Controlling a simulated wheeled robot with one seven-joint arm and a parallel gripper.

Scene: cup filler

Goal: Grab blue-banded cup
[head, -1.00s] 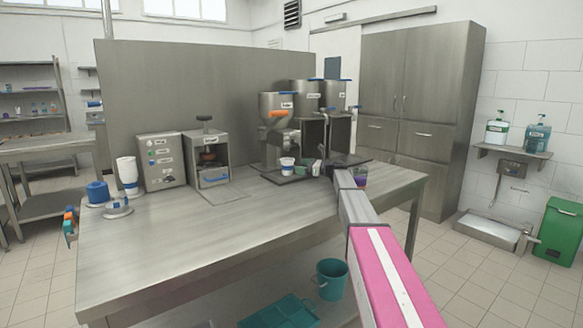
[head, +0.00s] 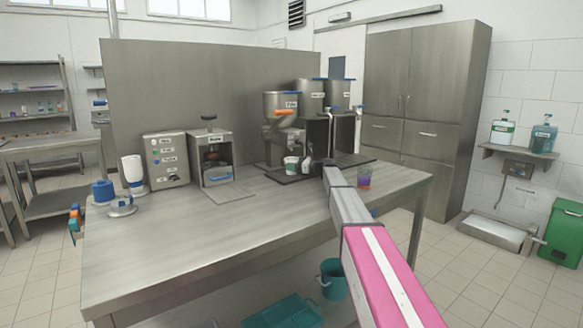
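A small pale cup (head: 291,164) stands on the dark tray (head: 284,179) under the left dispenser. Its band is too small to make out, so I cannot tell whether it is the blue-banded one. Another small pale cup (head: 307,166) with a purplish part is just to its right. My gripper (head: 327,162) is at the far end of my arm, low by the dispensers and right of these cups. Its fingers are too small and dark to tell whether they are open or hold anything.
A clear cup with purple contents (head: 364,177) stands on the steel table right of my arm. The dispensers (head: 283,106) rise behind the cups. The table's front (head: 220,235) is clear.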

